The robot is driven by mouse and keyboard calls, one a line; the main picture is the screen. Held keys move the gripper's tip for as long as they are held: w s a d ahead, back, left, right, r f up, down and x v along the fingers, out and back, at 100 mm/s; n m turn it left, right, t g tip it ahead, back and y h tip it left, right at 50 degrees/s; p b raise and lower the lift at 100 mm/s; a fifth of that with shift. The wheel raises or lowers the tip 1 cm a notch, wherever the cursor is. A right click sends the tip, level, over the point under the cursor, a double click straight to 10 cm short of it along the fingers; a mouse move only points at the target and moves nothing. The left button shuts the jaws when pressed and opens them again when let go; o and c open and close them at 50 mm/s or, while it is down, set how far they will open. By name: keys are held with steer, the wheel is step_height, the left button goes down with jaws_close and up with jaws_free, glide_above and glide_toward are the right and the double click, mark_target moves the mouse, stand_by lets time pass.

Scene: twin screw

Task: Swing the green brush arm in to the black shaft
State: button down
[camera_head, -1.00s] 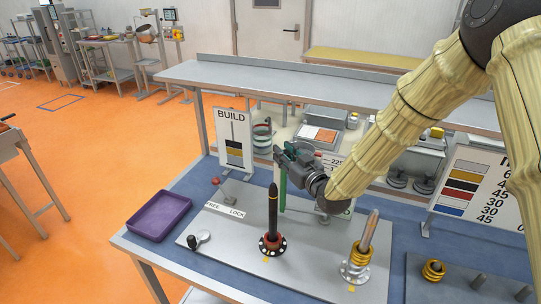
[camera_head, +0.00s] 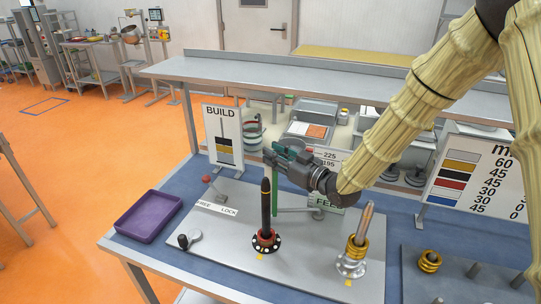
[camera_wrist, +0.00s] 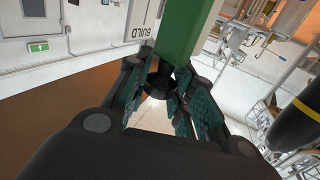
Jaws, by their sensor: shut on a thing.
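The black shaft (camera_head: 266,212) stands upright in a red collar on a dark round flange on the grey plate. In the wrist view its dark body with a yellow band (camera_wrist: 297,112) is at the right edge. The green brush arm (camera_head: 276,188) is an upright green bar just right of the shaft and close to it; I cannot tell whether they touch. A grey horizontal link runs right from its lower part. My gripper (camera_head: 275,157) is shut on the bar's upper part. In the wrist view the green bar (camera_wrist: 187,28) rises between the fingers (camera_wrist: 172,92).
A second post (camera_head: 363,225) with brass rings stands to the right on the plate. A black-knobbed lever (camera_head: 188,240) is at the front left, near the FREE/LOCK label (camera_head: 217,209). A purple tray (camera_head: 149,216) lies left. The BUILD sign (camera_head: 223,135) stands behind.

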steer(key=shift+w+r, duration=0.15)
steer(key=shift+r, duration=0.25)
steer(key=c, duration=1.4)
jaws_free()
steer(key=shift+d, duration=0.1)
steer(key=shift+o, duration=1.2)
steer(key=shift+s+d, duration=0.15)
steer(key=shift+s, duration=0.15)
steer(key=shift+a+f, duration=0.15)
steer(key=shift+a, duration=0.05)
steer(key=shift+d+r, duration=0.1)
steer(key=shift+r, duration=4.95)
